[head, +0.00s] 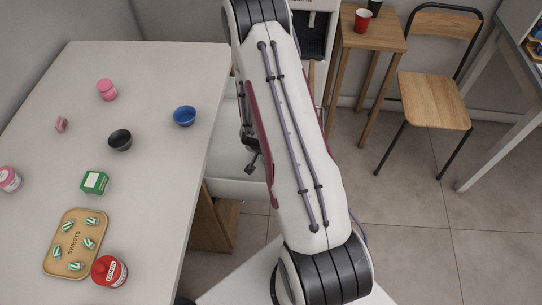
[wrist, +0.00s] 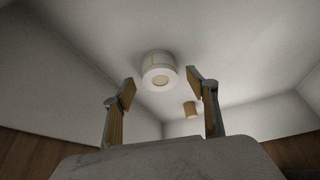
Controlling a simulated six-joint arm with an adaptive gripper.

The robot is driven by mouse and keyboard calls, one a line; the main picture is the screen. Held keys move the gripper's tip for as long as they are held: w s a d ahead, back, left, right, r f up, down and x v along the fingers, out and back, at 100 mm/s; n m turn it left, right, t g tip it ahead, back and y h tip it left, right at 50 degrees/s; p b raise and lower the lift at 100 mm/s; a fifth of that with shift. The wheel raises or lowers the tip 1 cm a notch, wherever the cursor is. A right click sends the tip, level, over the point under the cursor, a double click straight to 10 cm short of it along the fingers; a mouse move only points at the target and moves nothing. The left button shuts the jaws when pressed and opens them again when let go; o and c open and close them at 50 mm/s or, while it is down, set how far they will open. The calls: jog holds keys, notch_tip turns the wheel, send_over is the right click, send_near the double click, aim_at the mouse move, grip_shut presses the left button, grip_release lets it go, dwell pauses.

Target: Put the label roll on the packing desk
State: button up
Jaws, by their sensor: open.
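A white roll with a tan core, which looks like the label roll (wrist: 159,64), shows in the wrist view on a pale surface, just beyond my fingertips. My gripper (wrist: 162,88) is open, one finger to each side of the roll's near end in the picture. I cannot tell whether the fingers touch it. In the head view my gripper is mostly hidden behind my arm, beside the white counter's right edge, and the roll cannot be seen. I cannot tell which surface is the packing desk.
The white counter (head: 150,150) holds bowls, jars, a green box and a sweets tray (head: 54,253). A wooden stand (head: 365,40) with cups and a chair (head: 435,100) are behind my arm. A small brown cylinder (wrist: 190,108) lies near the roll. Pale walls surround them.

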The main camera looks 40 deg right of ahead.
jog(key=shift+x, duration=1.2)
jog(key=c, duration=1.3)
jog(key=shift+r, duration=0.2)
jog(key=shift+c, duration=0.2)
jog(key=shift+r, duration=4.8)
